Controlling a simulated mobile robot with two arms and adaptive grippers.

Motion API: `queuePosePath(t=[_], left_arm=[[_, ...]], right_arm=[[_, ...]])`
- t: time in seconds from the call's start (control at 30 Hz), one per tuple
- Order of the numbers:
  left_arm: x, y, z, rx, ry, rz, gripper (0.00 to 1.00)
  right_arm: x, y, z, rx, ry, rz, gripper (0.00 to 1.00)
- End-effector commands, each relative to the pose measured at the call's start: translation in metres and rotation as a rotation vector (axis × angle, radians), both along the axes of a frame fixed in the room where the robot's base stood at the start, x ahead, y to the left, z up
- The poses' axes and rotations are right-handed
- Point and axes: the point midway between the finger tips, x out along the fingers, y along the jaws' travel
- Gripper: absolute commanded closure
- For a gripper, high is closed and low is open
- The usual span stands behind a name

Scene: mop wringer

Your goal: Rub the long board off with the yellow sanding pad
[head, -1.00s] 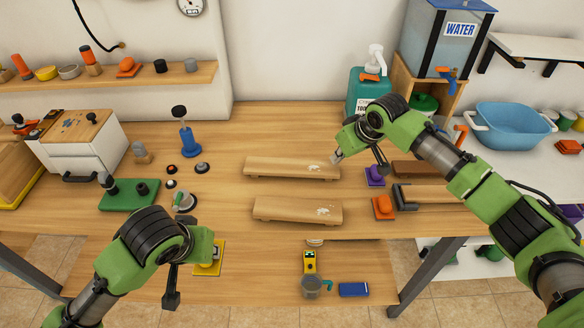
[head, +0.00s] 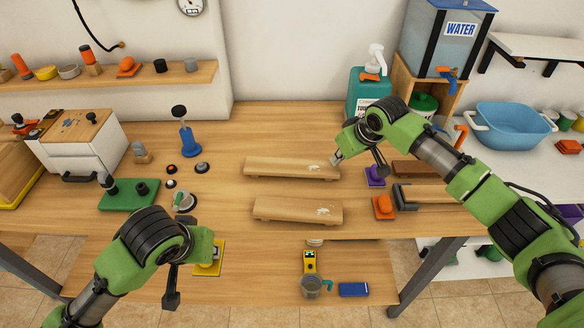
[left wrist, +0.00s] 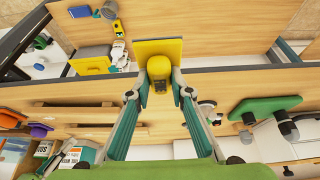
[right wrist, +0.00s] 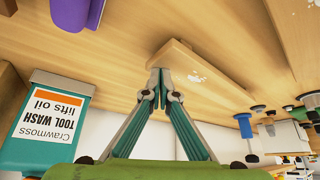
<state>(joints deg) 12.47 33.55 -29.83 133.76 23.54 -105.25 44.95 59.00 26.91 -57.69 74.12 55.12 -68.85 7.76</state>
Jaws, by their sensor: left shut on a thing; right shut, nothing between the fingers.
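Two wooden boards lie on the bench, each with white marks near its right end: a back board (head: 285,168) and a front board (head: 290,209). The back one looks slightly longer. My left gripper (left wrist: 160,90) is shut on the yellow sanding pad (left wrist: 158,65), whose flat yellow plate also shows in the head view (head: 209,268), left of and nearer than the boards. My right gripper (head: 336,158) is shut and empty at the right end of the back board; in the right wrist view its tips are at that board's end (right wrist: 200,76). Contact is unclear.
An orange-handled block (head: 383,207) and a purple one (head: 375,176) stand right of the boards. A green bottle (head: 368,92) stands behind. A cup (head: 312,287) and blue block (head: 354,289) are in front.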

Motion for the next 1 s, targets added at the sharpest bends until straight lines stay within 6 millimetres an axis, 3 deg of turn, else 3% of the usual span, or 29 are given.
queuePosePath(t=[0.43,1.0], left_arm=[[0.000,0.000,0.002,0.000,-0.001,0.000,1.00],[0.000,0.000,0.047,0.000,0.000,0.000,1.00]], right_arm=[[0.000,0.000,-0.004,0.000,0.000,0.000,1.00],[0.000,0.000,0.035,0.000,0.000,0.001,1.00]])
